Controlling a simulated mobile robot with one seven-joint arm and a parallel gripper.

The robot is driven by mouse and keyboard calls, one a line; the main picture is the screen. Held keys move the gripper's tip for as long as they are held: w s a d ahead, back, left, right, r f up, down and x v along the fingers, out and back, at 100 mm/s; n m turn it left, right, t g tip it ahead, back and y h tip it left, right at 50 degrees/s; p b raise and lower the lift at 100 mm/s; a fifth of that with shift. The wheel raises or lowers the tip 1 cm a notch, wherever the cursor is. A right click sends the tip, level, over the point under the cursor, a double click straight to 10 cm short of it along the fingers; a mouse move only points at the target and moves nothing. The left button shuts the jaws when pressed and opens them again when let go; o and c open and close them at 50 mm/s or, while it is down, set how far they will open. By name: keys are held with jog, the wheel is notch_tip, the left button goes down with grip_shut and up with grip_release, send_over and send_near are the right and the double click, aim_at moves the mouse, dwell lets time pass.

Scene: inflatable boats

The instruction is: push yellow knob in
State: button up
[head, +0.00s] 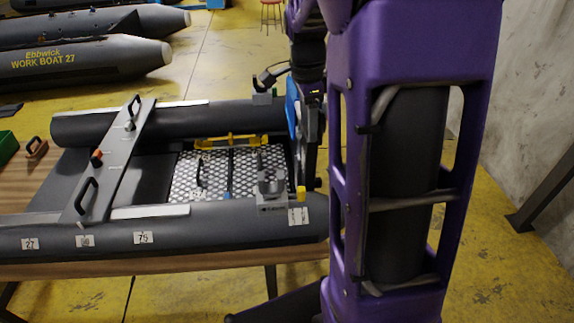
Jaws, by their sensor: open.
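A small yellow knob (301,192) shows at the right end of the near grey tube of the inflatable boat (190,222), beside a grey metal fitting. How far in it sits is too small to tell. My gripper (309,135) hangs from my dark arm at the boat's right end, above and just right of the knob, and looks apart from it. It is open, with nothing seen in it. My purple arm link hides part of that side, and the fingertips are hard to make out.
The boat lies on a wooden table (165,270). A bench board (110,165) with black handles crosses its left part. A yellow bar (230,142) lies by the perforated floor (215,175). A green bin (7,147) stands at left; a concrete wall (530,110) is at right.

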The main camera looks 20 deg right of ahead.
aim_at(301, 188)
jog(key=shift+m+g+y, duration=0.4)
jog(key=shift+m+y, duration=0.2)
jog(key=shift+m, duration=0.2)
jog(key=f+b, duration=0.1)
jog(key=f, duration=0.5)
jog(key=s+a+f+b, duration=0.1)
jog(key=f, duration=0.6)
jog(key=a+f+b, duration=0.1)
jog(key=f, duration=0.6)
jog(key=shift+s, duration=0.4)
jog(key=shift+r, duration=0.1)
grip_shut()
